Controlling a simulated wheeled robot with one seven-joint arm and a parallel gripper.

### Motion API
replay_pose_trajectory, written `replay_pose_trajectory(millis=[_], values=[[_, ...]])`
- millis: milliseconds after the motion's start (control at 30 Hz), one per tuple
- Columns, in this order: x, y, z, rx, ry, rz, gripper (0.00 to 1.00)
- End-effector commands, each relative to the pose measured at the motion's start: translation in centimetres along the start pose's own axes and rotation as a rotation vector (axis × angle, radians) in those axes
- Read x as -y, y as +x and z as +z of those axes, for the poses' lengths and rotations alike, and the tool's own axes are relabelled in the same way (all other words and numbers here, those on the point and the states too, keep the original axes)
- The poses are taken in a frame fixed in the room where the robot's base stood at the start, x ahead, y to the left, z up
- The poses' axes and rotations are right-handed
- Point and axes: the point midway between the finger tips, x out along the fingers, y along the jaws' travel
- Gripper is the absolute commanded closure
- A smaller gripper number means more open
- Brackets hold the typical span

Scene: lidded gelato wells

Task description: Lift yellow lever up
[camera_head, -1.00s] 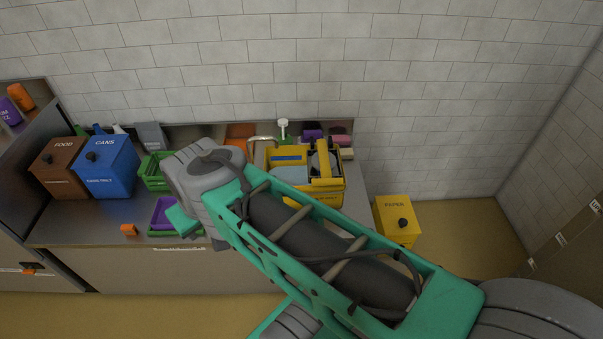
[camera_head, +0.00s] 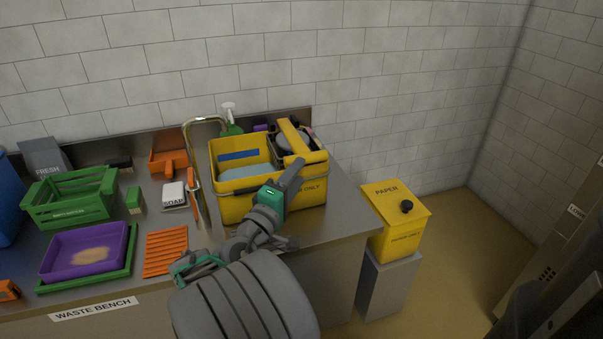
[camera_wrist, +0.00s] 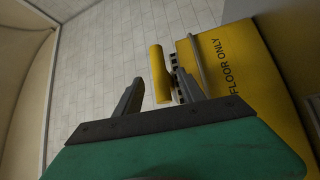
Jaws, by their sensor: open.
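The yellow lever (camera_head: 292,137) is a broad bar on top of the wringer of a yellow mop bucket (camera_head: 232,205), and it slants up toward the wall. In the wrist view the lever (camera_wrist: 158,72) shows as a yellow bar beyond and between my fingertips. The bucket (camera_wrist: 235,70), lettered "FLOOR ONLY", fills the right of that view. My gripper (camera_head: 296,168) is at the bucket's front, just below the lever's near end. In the wrist view my gripper (camera_wrist: 161,88) is open with nothing between its fingers. No contact with the lever is visible.
A curved metal tap (camera_head: 205,121) and a spray bottle (camera_head: 229,116) stand by the bucket. A green crate (camera_head: 70,212), purple tray (camera_head: 85,262) and soap box (camera_head: 174,197) are left on the bench. A yellow paper bin (camera_head: 394,218) stands right of the bench.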

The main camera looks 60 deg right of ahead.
Motion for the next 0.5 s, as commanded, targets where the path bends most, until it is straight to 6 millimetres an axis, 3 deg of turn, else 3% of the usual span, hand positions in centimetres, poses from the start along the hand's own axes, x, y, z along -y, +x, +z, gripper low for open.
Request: replay_pose_trajectory(millis=[300, 500], values=[[-0.1, 5.7, -0.1, 0.000, 0.006, -0.002, 0.53], [-0.2, 7.0, -0.1, -0.003, 0.005, -0.002, 0.53]])
